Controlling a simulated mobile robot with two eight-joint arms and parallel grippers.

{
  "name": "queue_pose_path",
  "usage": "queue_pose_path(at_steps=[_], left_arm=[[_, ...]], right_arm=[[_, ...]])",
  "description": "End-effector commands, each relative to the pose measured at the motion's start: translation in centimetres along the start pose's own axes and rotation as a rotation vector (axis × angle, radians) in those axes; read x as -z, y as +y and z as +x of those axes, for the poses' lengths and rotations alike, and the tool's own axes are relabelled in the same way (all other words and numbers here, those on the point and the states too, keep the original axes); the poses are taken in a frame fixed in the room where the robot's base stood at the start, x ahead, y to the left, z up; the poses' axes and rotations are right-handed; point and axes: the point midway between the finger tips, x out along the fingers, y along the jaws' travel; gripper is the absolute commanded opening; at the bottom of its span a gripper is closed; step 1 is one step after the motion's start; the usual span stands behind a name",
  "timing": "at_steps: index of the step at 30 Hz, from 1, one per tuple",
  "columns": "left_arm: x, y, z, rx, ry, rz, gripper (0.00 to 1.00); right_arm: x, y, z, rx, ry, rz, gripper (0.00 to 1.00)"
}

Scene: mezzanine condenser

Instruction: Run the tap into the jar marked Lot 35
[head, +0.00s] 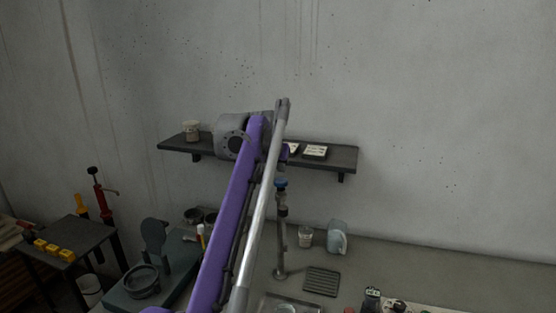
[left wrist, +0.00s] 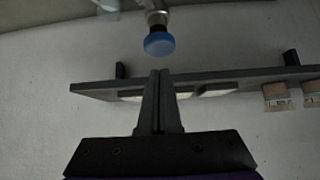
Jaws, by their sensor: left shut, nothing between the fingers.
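The tap (head: 281,210) is a grey upright pipe with a blue knob (head: 280,183) on top, rising from the bench. In the left wrist view, the knob (left wrist: 159,43) is just beyond my left gripper (left wrist: 160,74), which is shut and empty and apart from it. In the head view my purple left arm and a silver bar hide most of that gripper. A small clear jar (head: 305,237) with a pale label stands right of the tap. Another jar (head: 191,130) stands on the shelf's left end. I cannot read any lot number. My right gripper is not in view.
A dark wall shelf (head: 345,158) with labelled cards (head: 315,151) is behind the tap. A pale blue container (head: 337,238) stands beside the clear jar. A drain grate (head: 321,282) lies in front. Dark bottles (head: 371,299) are at the front right.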

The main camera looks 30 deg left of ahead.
Motion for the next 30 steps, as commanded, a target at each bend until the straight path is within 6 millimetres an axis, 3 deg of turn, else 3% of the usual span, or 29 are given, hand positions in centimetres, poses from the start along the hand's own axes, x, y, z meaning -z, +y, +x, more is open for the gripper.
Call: queue_pose_path(at_steps=[4, 17, 30], left_arm=[[-1.4, 0.0, 1.3, 0.0, -0.003, 0.001, 0.0], [-1.6, 0.0, 1.5, 0.0, -0.001, 0.0, 0.0], [-2.9, 0.0, 2.8, 0.0, -0.004, 0.001, 0.0]], right_arm=[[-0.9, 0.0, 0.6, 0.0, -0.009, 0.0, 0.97], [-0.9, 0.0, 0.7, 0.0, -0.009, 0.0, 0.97], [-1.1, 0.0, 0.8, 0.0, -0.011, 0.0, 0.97]])
